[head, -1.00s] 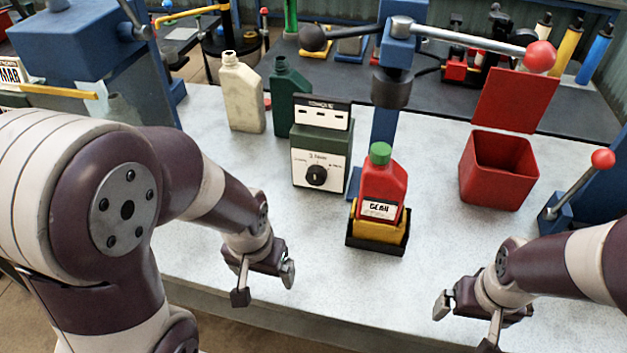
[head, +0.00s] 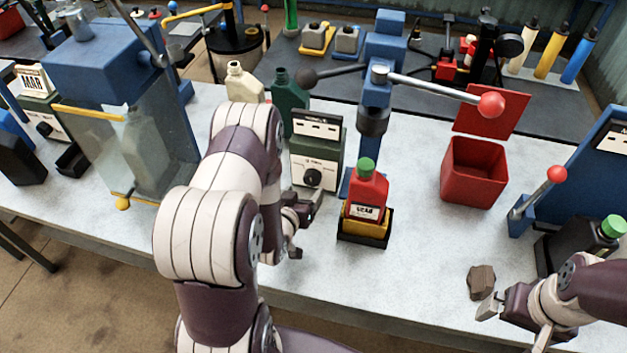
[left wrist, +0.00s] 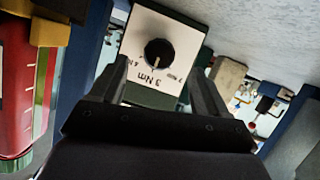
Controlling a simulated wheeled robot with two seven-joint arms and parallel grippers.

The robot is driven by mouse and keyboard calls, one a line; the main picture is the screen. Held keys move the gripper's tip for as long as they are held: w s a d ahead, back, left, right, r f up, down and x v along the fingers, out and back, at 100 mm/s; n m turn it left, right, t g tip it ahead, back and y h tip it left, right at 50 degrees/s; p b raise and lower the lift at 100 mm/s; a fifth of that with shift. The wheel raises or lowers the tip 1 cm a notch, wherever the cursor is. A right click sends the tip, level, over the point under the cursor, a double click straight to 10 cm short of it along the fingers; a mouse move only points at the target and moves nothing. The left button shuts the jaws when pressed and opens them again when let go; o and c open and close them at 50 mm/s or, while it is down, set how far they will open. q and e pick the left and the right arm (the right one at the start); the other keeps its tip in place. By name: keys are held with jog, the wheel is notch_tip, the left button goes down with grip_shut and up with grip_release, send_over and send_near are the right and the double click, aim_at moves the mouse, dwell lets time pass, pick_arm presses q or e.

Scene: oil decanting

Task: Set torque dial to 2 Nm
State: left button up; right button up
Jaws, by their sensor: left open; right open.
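The torque dial is a black knob (head: 313,178) on the white face of a dark green box (head: 317,150). In the left wrist view the knob (left wrist: 159,53) shows upside down, with its light mark toward the "3 Nm" label (left wrist: 149,80); smaller labels sit on either side. My left gripper (head: 298,225) is in front of the box, below and left of the knob in the head view. In the left wrist view its open fingers (left wrist: 160,85) point toward the dial face, apart from the knob. My right gripper (head: 515,325) is open and empty at the lower right.
A red bottle with a green cap (head: 367,190) stands in a yellow and black holder right of the box. Green (head: 290,100) and cream (head: 245,85) jugs stand behind.

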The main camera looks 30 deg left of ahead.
aim_at(311, 183)
pick_arm(q)
jog(key=x, duration=0.6)
jog(key=shift+w, duration=0.1)
jog(key=c, duration=1.1)
jog(key=shift+o, duration=0.2)
jog(key=shift+f+n+t+h+b, duration=0.1)
jog(key=shift+n+t+h+b, duration=0.2)
jog(key=shift+n+h+b, duration=0.5)
jog(key=n+h, duration=0.1)
jog(key=n, duration=0.1)
jog(key=shift+a+n+t+b, duration=0.1)
jog(key=shift+n+t+b, duration=0.3)
jog(key=n+h+b, duration=0.1)
jog(key=n, duration=0.1)
jog(key=n+t+h+b, duration=0.1)
jog(key=n, duration=0.1)
jog(key=shift+t, duration=0.3)
jog(key=shift+n, duration=0.3)
